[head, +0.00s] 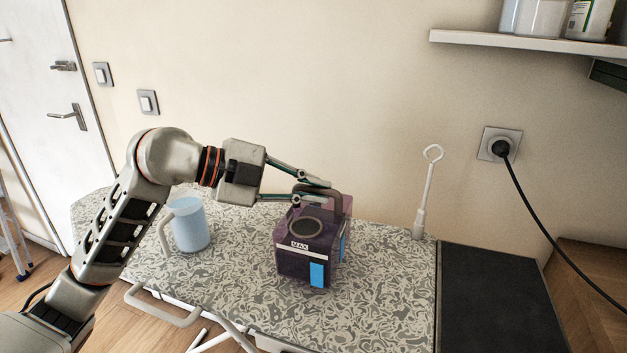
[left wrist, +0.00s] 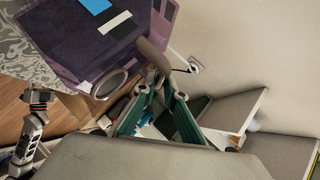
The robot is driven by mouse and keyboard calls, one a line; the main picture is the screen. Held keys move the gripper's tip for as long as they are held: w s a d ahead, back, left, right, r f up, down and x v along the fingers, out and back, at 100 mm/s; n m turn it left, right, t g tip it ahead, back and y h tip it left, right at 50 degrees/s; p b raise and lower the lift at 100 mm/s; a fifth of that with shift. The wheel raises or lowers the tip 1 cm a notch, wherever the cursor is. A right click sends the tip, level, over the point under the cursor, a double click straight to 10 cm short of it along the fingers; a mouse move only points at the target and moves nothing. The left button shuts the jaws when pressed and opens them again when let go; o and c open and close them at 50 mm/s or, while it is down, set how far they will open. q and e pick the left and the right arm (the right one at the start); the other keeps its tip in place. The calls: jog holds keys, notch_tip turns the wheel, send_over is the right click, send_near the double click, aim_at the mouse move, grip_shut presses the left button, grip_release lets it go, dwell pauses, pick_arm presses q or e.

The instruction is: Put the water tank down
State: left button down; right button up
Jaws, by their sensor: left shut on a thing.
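The water tank (head: 305,248) is a dark purple, see-through box with a round cap on top, a white MAX label and a light blue patch. It is upright over the middle of the patterned board (head: 380,300). I cannot tell whether its base touches the board. My left gripper (head: 328,190) is shut on the tank's dark handle (head: 335,204) from the left. In the left wrist view the tank (left wrist: 95,45) is at the upper left, and the gripper's fingertips (left wrist: 160,90) meet the handle. My right gripper does not show in the head view.
A light blue jug (head: 190,225) stands on the board left of the tank. A white upright rod (head: 428,190) is at the back right, beside a dark panel (head: 495,300). A plug with a black cord (head: 500,148) and a shelf (head: 530,43) are on the wall. The board's front right is clear.

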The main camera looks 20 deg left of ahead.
aim_at(328, 209)
pick_arm(q)
notch_tip(328, 209, down, 3)
jog(key=shift+f+b, duration=0.15)
jog(key=shift+b, duration=0.15)
jog(key=c, duration=2.1)
grip_release()
jog(key=shift+s+f, duration=0.1)
jog(key=v, duration=1.2)
